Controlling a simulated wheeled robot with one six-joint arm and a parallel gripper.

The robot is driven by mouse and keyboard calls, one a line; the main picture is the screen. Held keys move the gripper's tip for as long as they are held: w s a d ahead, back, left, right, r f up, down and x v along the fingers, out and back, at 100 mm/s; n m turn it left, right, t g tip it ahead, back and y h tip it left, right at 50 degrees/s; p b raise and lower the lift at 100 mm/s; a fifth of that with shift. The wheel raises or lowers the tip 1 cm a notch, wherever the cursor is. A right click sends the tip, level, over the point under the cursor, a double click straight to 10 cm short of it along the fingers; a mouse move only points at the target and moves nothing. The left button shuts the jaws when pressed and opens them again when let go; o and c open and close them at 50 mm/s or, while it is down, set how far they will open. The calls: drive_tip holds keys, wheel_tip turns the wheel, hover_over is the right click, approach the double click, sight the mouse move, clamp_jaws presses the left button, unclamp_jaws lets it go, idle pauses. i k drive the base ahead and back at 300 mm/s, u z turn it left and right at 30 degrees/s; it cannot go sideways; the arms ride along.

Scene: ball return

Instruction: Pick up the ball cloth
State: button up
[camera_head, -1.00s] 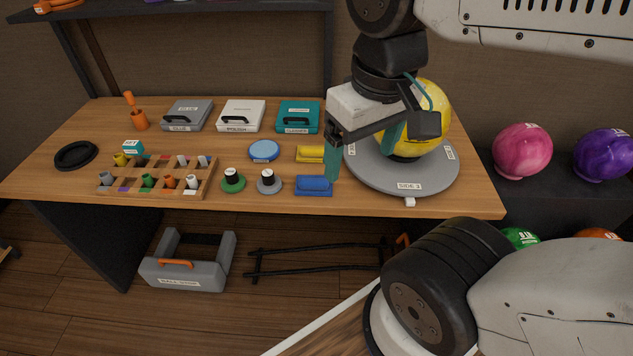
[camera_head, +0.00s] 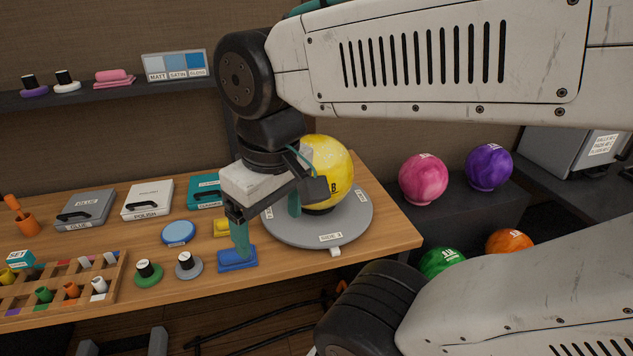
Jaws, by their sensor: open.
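A folded blue cloth-like piece (camera_head: 233,262) lies near the front edge of the wooden table. No label shows which one is the ball cloth. My gripper (camera_head: 268,236) is open and empty, with its two teal fingers pointing down. The left finger overlaps the right part of the blue piece in the picture; I cannot tell whether they touch. The right finger shows in front of the yellow ball (camera_head: 331,168) and over the grey turntable (camera_head: 355,225).
Left of the cloths are a blue disc (camera_head: 179,233), small stands (camera_head: 188,268) and a wooden rack (camera_head: 105,297) of small bottles. Labelled cases (camera_head: 148,200) stand behind. A shelf (camera_head: 120,92) hangs above. Pink (camera_head: 423,180) and purple (camera_head: 489,167) balls sit at the right.

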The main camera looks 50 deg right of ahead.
sight(228, 260)
drive_tip(key=k, duration=0.5)
drive_tip(key=u, duration=0.9)
drive_tip(key=i, duration=0.7)
drive_tip(key=z, duration=0.45)
